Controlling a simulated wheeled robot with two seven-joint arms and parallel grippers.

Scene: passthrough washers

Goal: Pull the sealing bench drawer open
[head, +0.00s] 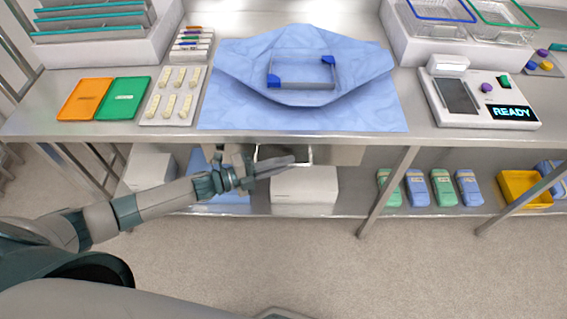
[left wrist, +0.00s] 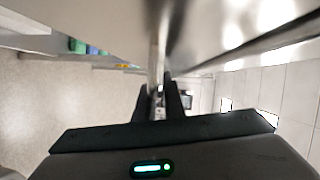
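The sealing bench (head: 420,138) has a pale drawer front (head: 338,156) under its top edge, in the middle of the head view. My left gripper (head: 288,161) is in front of this drawer, just below the bench edge, and hides part of it. In the left wrist view, the dark fingers of my left gripper (left wrist: 158,92) stand close on either side of a thin shiny bar (left wrist: 158,60), apparently the drawer handle. I cannot tell whether both fingers touch it. My right gripper is in neither view.
A blue wrap (head: 230,110) with a clear tray (head: 302,72) lies on the bench. A sealing device (head: 480,97) reading READY stands to the right. White boxes (head: 305,190) and several green and blue packs (head: 415,187) sit on the lower shelf. The floor in front is clear.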

